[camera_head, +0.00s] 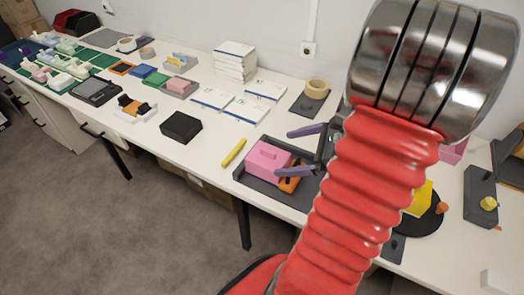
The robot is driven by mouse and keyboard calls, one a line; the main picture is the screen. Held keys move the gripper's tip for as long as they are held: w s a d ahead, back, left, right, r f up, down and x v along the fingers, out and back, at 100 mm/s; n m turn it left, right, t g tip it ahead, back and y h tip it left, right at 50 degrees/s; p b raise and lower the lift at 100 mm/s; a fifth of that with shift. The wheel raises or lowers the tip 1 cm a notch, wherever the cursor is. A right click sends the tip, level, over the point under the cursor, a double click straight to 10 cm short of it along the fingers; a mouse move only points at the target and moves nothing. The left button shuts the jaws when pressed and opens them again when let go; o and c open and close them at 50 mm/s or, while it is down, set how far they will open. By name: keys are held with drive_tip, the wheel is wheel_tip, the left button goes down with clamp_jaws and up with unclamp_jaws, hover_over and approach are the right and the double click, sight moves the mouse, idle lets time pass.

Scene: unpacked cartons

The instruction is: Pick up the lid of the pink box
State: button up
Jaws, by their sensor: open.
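The pink box (258,172) stands in a shallow dark tray near the front edge of the table. Its pink lid (268,152) appears to be on top, with a small raised handle. My gripper (283,152) is open, with two purple-grey fingers spread apart at the right side of the box. One finger is beyond the lid and the other is at its near right side, over the orange object. Nothing is between the fingers that I can make out as held. I cannot tell whether a finger touches the lid.
An orange object (289,184) lies in the dark tray (262,189), right beside the box. A yellow stick (233,152) and a black box (181,127) are to the left. White books (213,98) and a tape roll (317,88) are behind.

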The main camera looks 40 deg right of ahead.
sight(271, 152)
drive_tip(key=d+m, duration=0.1)
drive_tip(key=s+d+m+t, duration=0.1)
drive_tip(key=d, duration=0.1)
drive_tip(key=s+d+f+m+h, duration=0.1)
drive_tip(key=shift+d, duration=0.15)
drive_tip(key=shift+w+f, duration=0.1)
drive_tip(key=shift+w, duration=0.05)
drive_tip(key=shift+x, duration=4.2)
drive_tip(key=shift+w, duration=0.15)
drive_tip(key=shift+x, duration=2.45)
drive_tip(key=shift+c, duration=0.6)
drive_tip(key=c, duration=1)
drive_tip(key=shift+c, duration=0.2)
